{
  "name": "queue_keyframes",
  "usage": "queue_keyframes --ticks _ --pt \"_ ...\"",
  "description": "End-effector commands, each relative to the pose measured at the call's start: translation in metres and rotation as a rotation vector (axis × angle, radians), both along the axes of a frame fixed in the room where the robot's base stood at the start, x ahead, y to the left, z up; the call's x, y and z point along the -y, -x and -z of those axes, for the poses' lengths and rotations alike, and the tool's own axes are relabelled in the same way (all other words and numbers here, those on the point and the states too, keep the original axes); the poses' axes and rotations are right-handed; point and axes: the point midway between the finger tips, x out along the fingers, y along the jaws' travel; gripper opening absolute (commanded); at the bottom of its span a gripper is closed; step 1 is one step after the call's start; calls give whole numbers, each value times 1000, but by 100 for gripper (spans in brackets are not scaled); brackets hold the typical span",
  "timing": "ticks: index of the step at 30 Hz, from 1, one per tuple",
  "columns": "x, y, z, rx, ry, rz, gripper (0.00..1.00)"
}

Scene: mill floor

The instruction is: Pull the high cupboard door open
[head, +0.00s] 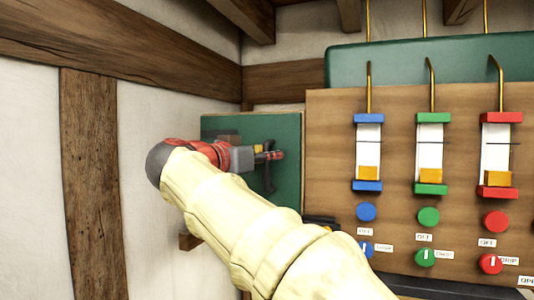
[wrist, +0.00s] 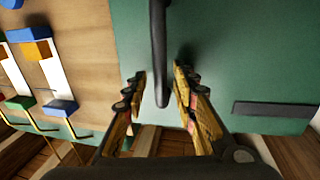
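The high cupboard door (head: 288,190) is a flat green panel in the wall corner, left of the wooden control board. It fills much of the wrist view (wrist: 230,45) and looks closed. Its handle (wrist: 158,45) is a dark upright bar, seen in the head view (head: 269,180) partly behind my gripper. My gripper (head: 272,156) is at the door front. In the wrist view my gripper (wrist: 159,80) is open, one finger on each side of the bar's end, with gaps on both sides.
A wooden board (head: 400,105) with blue, green and red gauges, buttons and knobs stands just right of the door. A green tank (head: 430,60) lies above it. A white wall (head: 150,130) with timber beams closes off the left. A dark plate (wrist: 272,109) sits on the door.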

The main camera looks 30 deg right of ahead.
Motion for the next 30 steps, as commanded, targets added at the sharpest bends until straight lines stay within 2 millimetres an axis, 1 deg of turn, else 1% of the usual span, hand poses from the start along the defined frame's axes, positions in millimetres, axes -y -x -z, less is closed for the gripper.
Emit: queue_keyframes --ticks 6,20,30 --pt "0 0 1 -1 0 0 27" --pt "0 0 1 0 0 0 1" --pt "0 0 1 0 0 0 0"
